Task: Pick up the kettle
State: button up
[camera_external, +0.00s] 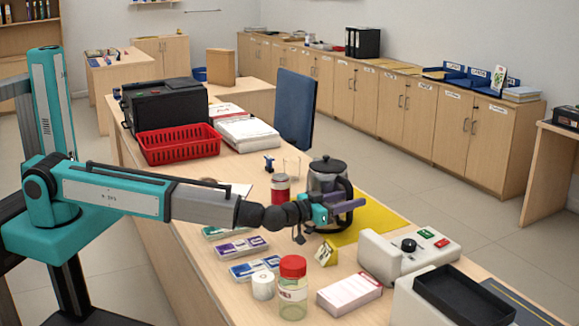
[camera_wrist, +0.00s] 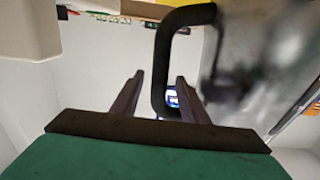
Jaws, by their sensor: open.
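The kettle (camera_external: 326,182) stands upright on the counter, with a glassy grey body, black lid and black handle (camera_external: 346,188) on its right side. My gripper (camera_external: 357,203) is at the kettle's near side, low by the handle, and hides part of the body. In the wrist view the two purple fingers of my gripper (camera_wrist: 158,80) are apart. The blurred kettle body (camera_wrist: 262,60) fills the upper right. I cannot tell whether a finger touches the handle.
A red-lidded jar (camera_external: 292,290), a white roll (camera_external: 263,286) and a white-and-red box (camera_external: 349,293) stand in front. A grey device (camera_external: 385,262) is at right.

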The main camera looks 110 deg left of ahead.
grip_shut()
dwell(0.3)
dwell(1.1)
jog(key=shift+r, duration=0.15)
